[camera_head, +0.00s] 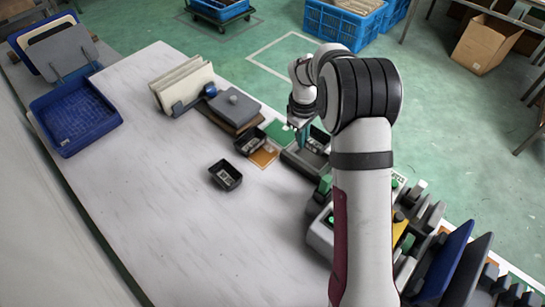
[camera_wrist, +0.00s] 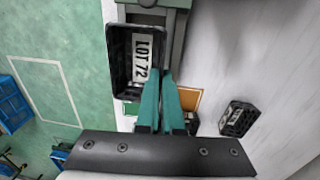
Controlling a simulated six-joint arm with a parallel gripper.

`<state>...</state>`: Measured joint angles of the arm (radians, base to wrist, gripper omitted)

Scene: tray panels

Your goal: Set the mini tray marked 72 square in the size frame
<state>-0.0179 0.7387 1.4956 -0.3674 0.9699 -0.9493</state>
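The black mini tray marked LOT 72 (camera_wrist: 123,82) shows large in the wrist view, left of my fingertips. It also shows in the head view (camera_head: 319,136), just right of my fingers. My gripper (camera_wrist: 160,76) has its teal fingers close together at the tray's near wall and appears shut on it. In the head view my gripper (camera_head: 302,138) points down at the same wall. A grey frame-like holder (camera_head: 297,160) lies under and beside the tray; its grey edge shows in the wrist view (camera_wrist: 178,35). I cannot tell whether the tray touches it.
Another small labelled black tray (camera_head: 225,175) lies on the white table. One more (camera_head: 248,143) stands beside the orange panel (camera_head: 264,156) and green panel (camera_head: 279,131). A grey lidded block (camera_head: 234,106) and a blue bin (camera_head: 75,115) are farther left. The table's near middle is clear.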

